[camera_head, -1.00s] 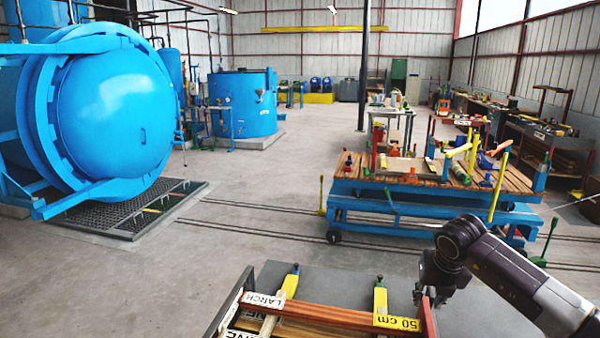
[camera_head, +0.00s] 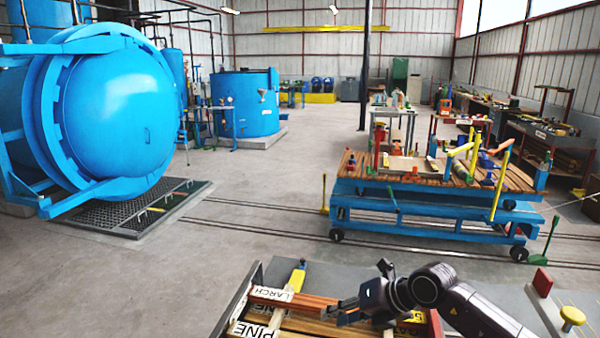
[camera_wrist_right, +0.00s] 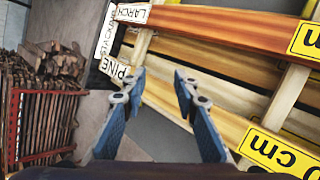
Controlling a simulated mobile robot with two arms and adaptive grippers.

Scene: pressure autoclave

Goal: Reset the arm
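My right arm reaches in from the lower right of the head view. Its gripper (camera_head: 342,312) hangs over the rack of boards, fingers pointing left. In the right wrist view the two blue fingers (camera_wrist_right: 158,88) stand apart with nothing between them. The wood rack (camera_head: 238,305) holds brown boards (camera_head: 318,302) with labels reading LARCH (camera_head: 270,294) and PINE (camera_head: 254,330). In the right wrist view the boards (camera_wrist_right: 215,30) lie beyond the fingertips, and yellow cm labels (camera_wrist_right: 275,152) show at right. My left gripper is out of view.
A blue cart (camera_head: 425,228) with a slatted wooden top stands beyond the rack. A large blue autoclave (camera_head: 115,110) is at left, above a floor grate (camera_head: 120,215). A red crate of wood pieces (camera_wrist_right: 45,110) shows in the wrist view. Floor between is clear.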

